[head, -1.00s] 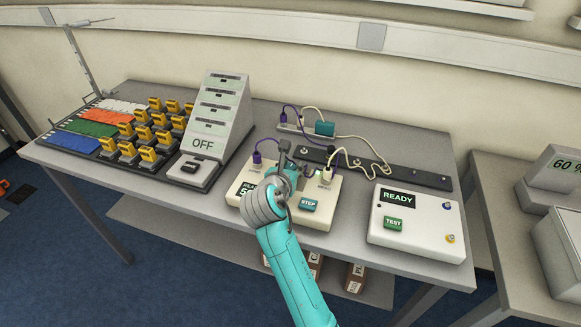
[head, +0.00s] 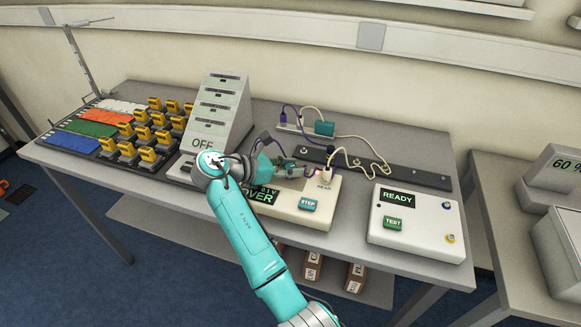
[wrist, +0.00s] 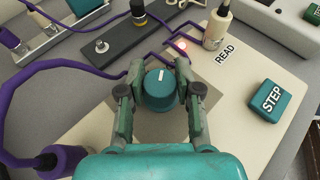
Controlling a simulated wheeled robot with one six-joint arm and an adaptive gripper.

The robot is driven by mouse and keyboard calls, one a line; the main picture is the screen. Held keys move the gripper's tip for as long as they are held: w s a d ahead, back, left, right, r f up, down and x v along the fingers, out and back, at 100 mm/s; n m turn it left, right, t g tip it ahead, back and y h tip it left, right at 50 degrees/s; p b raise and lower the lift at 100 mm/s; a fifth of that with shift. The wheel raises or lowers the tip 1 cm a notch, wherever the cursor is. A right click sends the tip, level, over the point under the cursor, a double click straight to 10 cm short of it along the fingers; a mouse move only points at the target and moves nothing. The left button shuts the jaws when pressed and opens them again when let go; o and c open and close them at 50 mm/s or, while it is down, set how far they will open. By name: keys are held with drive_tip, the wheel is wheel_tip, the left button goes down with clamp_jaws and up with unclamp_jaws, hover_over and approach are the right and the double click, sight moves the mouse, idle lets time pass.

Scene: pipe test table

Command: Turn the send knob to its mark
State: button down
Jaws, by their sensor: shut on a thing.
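The teal round knob (wrist: 160,92) with a white pointer line stands on the cream box (head: 318,210). In the wrist view its line points nearly straight up the picture. My gripper (wrist: 160,98) has one finger on each side of the knob and is shut on it. In the head view my gripper (head: 292,170) reaches in from the left, low over the box, and hides the knob. No send label or mark is readable around the knob; the fingers cover part of its surroundings. The box's display (head: 260,196) reads "OVER", partly hidden by my arm.
A teal STEP button (wrist: 271,98) and a READ plug (wrist: 218,28) lie right of the knob, with a red light (wrist: 181,44) lit nearby. A purple cable (wrist: 60,65) loops left of my gripper. A READY box (head: 418,222) stands to the right.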

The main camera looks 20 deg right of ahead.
drive_tip(key=shift+m+g, duration=0.6)
drive_tip(key=shift+g, duration=0.1)
drive_tip(key=c, duration=0.8)
unclamp_jaws()
drive_tip(key=shift+o, duration=0.2)
drive_tip(key=shift+a, duration=0.1)
drive_tip(key=shift+v, duration=3.55)
